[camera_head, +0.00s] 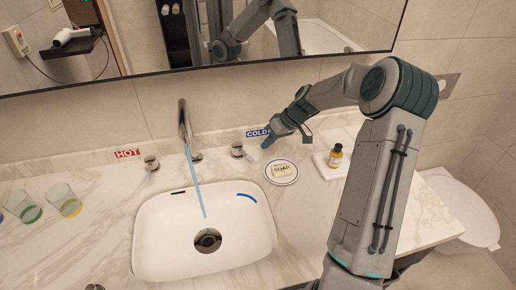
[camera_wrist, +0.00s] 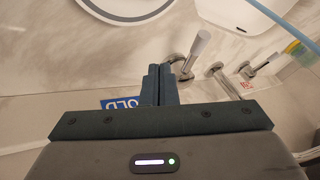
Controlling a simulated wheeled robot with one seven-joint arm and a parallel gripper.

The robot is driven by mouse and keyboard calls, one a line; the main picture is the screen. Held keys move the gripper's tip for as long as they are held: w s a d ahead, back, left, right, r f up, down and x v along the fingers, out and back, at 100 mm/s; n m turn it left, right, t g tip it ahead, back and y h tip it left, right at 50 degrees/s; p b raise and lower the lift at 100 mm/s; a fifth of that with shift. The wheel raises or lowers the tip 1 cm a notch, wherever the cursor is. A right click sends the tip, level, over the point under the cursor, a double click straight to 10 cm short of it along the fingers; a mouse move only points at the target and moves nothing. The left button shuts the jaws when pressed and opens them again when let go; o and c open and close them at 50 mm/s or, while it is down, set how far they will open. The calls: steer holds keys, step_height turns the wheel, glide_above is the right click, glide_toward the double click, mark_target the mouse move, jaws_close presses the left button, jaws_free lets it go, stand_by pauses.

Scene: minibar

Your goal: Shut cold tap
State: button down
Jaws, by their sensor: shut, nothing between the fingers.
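The cold tap (camera_head: 238,150) is a small metal knob with a lever, beside the blue COLD label (camera_head: 257,133) on the counter's back edge. In the wrist view the cold tap's lever (camera_wrist: 197,48) stands just right of my fingertips. A blue water stream (camera_head: 198,185) runs from the spout (camera_head: 183,125) into the sink. My gripper (camera_head: 267,144) is shut and empty, right of the cold tap in the head view. In the wrist view my gripper's fingers (camera_wrist: 160,72) are together, close to the tap; whether they touch it I cannot tell.
The hot tap (camera_head: 151,163) is left of the spout. A soap dish (camera_head: 269,175) lies right of the sink (camera_head: 148,235), with a small bottle (camera_head: 336,155) on a tray beyond. Glasses (camera_head: 65,199) stand at the left. A mirror (camera_head: 215,62) hangs above.

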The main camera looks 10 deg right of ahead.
mark_target(250, 159)
steer(key=shift+s+a+f+p, duration=0.15)
steer(key=shift+s+a+f, duration=0.1)
steer(key=shift+a, duration=0.45)
steer(key=shift+s+a+f+p, duration=0.2)
steer(key=shift+a+f, duration=0.05)
steer(key=shift+a, duration=0.4)
steer(key=shift+s+a+f+p, duration=0.15)
steer(key=shift+s+a+f, duration=0.1)
steer(key=shift+a, duration=0.45)
steer(key=shift+f, duration=0.1)
steer(key=shift+s+a+f+m+t+b, duration=0.15)
steer(key=shift+s+a+m+t+b, duration=0.2)
steer(key=shift+m+b, duration=0.6)
steer(key=shift+s+a+m+t+h+b, duration=0.3)
steer(key=shift+a+m+t+h+b, duration=0.15)
steer(key=shift+b, duration=0.65)
steer(key=shift+s+a+b, duration=0.1)
steer(key=shift+a+b, duration=0.25)
steer(key=shift+s+a+r, duration=0.15)
steer(key=shift+a+r, duration=0.05)
steer(key=shift+a, duration=0.1)
